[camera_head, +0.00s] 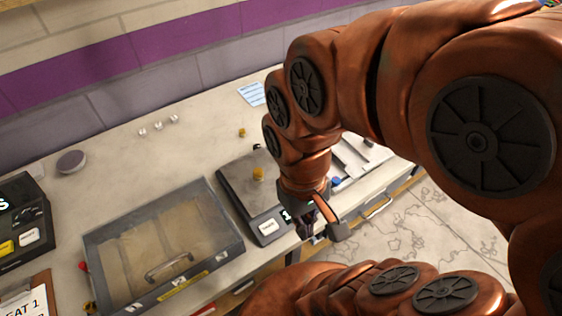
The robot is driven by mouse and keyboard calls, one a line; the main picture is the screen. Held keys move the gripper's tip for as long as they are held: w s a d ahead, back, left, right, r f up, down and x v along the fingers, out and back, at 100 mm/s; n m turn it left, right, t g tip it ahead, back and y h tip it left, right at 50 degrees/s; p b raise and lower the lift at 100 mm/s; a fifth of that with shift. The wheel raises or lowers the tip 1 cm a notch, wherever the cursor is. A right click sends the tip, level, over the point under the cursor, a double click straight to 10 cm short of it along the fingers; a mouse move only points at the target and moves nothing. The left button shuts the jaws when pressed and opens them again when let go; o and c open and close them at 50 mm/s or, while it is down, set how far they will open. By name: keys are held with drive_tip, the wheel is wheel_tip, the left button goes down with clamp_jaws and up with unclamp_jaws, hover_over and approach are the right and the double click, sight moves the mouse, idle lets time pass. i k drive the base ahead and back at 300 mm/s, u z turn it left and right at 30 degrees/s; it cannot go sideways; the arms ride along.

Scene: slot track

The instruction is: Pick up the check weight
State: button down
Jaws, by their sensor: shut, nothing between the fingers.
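A small brass-coloured block (258,174), which looks like the check weight, stands on the plate of a bench scale (234,178). A second, smaller brass-coloured piece (242,132) lies on the counter behind the scale. I cannot tell for sure which of the two is the check weight. My gripper (304,230) points down at the front right corner of the scale, near the counter's front edge. It is shut and empty, apart from the block and to the right and front of it. My arm hides part of the scale's right side.
A grey case (100,240) with a clear lid and handle stands left of the scale. A dark device (22,215) with buttons and a clipboard (28,298) are at the far left. A round grey disc (71,161) lies behind. The counter's back middle is mostly free.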

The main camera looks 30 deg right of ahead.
sight(258, 174)
drive_tip(key=z, duration=0.5)
drive_tip(key=k, duration=1.1)
drive_tip(key=u, duration=0.85)
drive_tip(key=i, duration=0.5)
